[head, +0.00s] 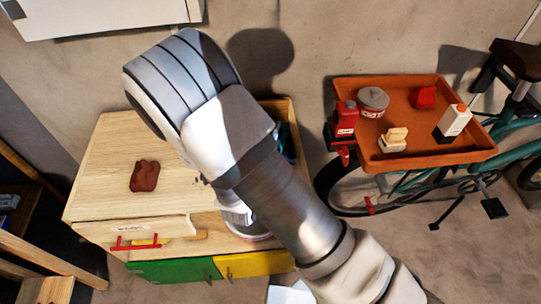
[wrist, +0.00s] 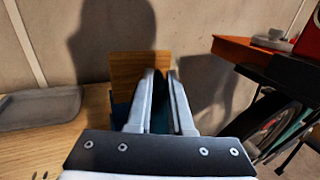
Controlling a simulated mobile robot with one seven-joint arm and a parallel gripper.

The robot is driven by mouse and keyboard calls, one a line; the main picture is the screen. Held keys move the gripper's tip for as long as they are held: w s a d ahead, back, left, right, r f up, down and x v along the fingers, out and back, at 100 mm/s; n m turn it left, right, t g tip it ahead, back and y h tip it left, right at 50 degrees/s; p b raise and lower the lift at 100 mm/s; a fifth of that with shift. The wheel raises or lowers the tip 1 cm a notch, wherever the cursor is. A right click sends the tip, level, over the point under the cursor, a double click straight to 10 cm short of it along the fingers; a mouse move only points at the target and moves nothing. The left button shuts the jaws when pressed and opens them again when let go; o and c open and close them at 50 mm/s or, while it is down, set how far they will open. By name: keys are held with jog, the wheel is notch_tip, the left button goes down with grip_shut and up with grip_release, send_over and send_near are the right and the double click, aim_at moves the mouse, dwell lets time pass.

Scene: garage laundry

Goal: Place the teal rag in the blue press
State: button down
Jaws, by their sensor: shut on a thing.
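My gripper (wrist: 162,88) shows in the wrist view with its fingers close together. A dark teal strip between them looks like the teal rag (wrist: 160,103); most of it is hidden by the fingers. In the head view my arm hides the gripper and the rag. A wooden box (head: 291,112) stands at the right end of the cabinet top; its upright wooden board (wrist: 138,68) is just beyond my fingertips in the wrist view. Something blue (head: 286,142) shows inside the box, and also beside my left finger (wrist: 121,112). I cannot tell whether it is the blue press.
A grey tray (wrist: 40,108) lies left. An orange tray (head: 440,158) with several items sits by a bicycle at right.

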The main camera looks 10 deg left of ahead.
jog(key=shift+f+b, duration=2.35)
jog(key=shift+f, duration=1.3)
jog(key=shift+f, duration=0.1)
jog(key=shift+f, duration=0.15)
jog(key=c, duration=0.8)
grip_release()
jog(key=shift+r, duration=0.35)
jog(key=s, duration=0.4)
jog(key=s+a, duration=0.1)
jog(key=s, duration=0.7)
jog(key=shift+a+f, duration=0.1)
jog(key=shift+a, duration=0.2)
